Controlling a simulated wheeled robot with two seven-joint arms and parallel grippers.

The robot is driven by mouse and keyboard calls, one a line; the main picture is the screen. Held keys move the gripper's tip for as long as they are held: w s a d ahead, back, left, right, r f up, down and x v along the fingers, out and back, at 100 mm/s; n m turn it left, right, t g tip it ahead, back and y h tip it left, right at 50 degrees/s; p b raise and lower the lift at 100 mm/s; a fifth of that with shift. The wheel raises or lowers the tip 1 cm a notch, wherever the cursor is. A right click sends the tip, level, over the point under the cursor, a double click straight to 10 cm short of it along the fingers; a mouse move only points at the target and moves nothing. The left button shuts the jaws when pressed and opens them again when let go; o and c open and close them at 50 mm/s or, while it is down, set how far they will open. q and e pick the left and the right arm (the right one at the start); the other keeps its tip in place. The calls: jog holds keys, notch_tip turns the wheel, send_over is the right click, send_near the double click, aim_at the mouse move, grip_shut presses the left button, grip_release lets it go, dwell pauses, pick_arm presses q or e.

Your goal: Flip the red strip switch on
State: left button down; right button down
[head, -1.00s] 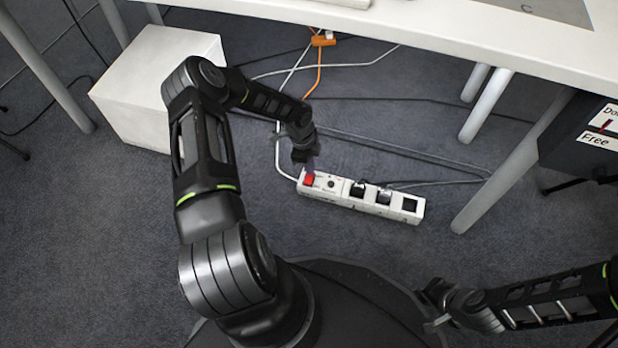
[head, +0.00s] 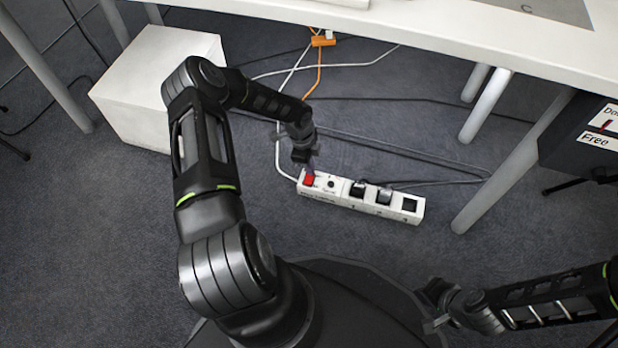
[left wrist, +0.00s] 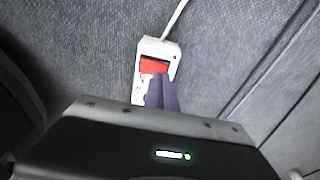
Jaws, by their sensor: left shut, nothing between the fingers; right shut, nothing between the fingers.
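A white power strip (head: 345,200) lies on the carpet, with a red switch (head: 309,181) at its left end. My left gripper (head: 311,169) is shut and empty, close to the red switch. In the left wrist view the strip (left wrist: 140,86) points up the picture, and the red switch (left wrist: 155,65) shows just beyond the closed purple fingertips (left wrist: 159,75). I cannot tell whether the tips touch the switch, or which way the rocker is tilted. My right gripper (head: 430,326) is shut and empty at the lower right, away from the strip.
Black plugs (head: 358,189) sit in the strip's sockets. Cables (head: 410,155) run over the carpet behind it. A white box (head: 150,90) stands at the left. A white desk (head: 440,35) overhangs the back, and its leg (head: 510,170) stands right of the strip.

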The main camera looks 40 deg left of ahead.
pick_arm(q)
jog(key=shift+f+b, duration=0.7)
jog(key=shift+f, duration=0.15)
dwell(0.7)
jog(key=shift+r, duration=0.1)
jog(key=shift+r+p, duration=2.5)
jog(key=shift+r, duration=0.95)
jog(key=shift+s, duration=0.1)
